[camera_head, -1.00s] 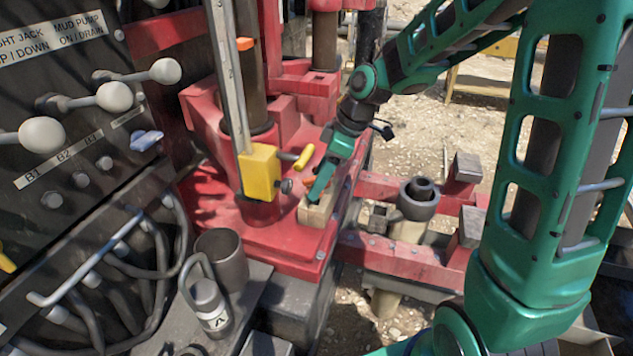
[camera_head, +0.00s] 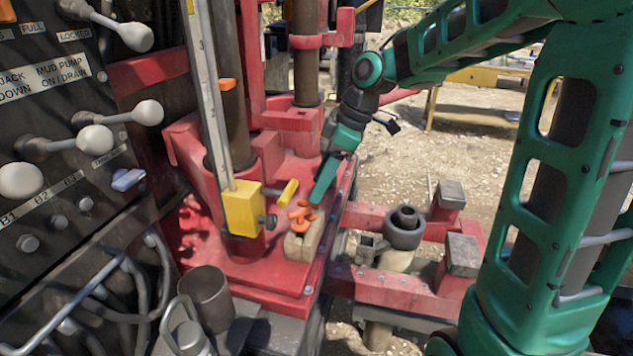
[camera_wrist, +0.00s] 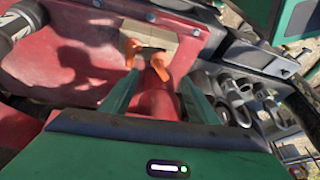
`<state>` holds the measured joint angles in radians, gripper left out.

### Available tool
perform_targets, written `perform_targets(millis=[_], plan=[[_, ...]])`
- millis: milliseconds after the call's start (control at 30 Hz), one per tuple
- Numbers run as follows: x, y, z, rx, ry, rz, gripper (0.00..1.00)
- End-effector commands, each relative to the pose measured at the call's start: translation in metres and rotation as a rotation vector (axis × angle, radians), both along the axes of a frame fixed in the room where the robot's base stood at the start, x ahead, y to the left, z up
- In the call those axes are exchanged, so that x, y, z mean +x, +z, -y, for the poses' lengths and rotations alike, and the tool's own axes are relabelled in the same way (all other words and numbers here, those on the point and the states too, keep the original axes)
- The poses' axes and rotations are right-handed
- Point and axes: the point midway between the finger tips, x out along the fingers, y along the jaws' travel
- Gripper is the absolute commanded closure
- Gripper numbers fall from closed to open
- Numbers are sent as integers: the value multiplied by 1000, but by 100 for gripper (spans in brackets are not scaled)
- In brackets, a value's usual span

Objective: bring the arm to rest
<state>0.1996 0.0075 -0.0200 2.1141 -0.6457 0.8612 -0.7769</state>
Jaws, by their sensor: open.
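My gripper (camera_head: 328,178) is above and a little behind a small orange piece (camera_head: 302,216) in the head view. The orange piece sits on a pale wooden block (camera_head: 304,243) on the red deck. In the wrist view the two green fingers of my gripper (camera_wrist: 158,78) are spread apart. The orange piece (camera_wrist: 160,68) shows beyond the fingertips, against the wooden block (camera_wrist: 151,36), with nothing seen held between them. My arm reaches in from the right side of the head view, bent at the elbow.
A yellow block with a handle (camera_head: 242,208) is clamped on an upright scale left of the gripper. A control panel with white-knobbed levers (camera_head: 75,145) stands at the left. A grey cup (camera_head: 206,298) is at the front. Red rails with a round socket (camera_head: 404,228) lie right.

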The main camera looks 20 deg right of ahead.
Motion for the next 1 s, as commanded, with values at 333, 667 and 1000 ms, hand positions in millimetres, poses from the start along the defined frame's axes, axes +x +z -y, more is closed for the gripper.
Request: perform_targets(millis=[333, 667, 1000], plan=[[-17, -1, 20, -33, -131, -38, 45], [-149, -19, 124, -158, -967, -259, 45], [-263, -42, 169, -188, -1568, -407, 45]])
